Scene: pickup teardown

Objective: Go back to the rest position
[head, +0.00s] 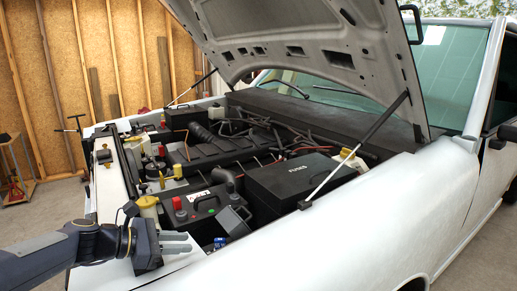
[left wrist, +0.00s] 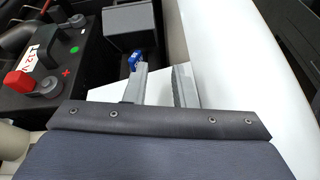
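My left gripper (head: 189,243) is at the front edge of the pickup's engine bay, over the white front corner of the body. In the left wrist view its two grey fingers (left wrist: 161,72) stand apart with only white surface between them, so it is open and empty. A small blue part (head: 219,242) lies just beyond the fingertips, low beside a dark grey box (head: 235,220). The blue part (left wrist: 135,60) shows close to the left finger in the left wrist view; I cannot tell if they touch. My right gripper is not in view.
The black battery (head: 205,204) with a red terminal cap is close to the left gripper. The black fuse box (head: 290,178) stands further right. The white fender (head: 340,225) borders the bay. The raised hood (head: 300,50) and its prop rods hang above. Open floor lies at left.

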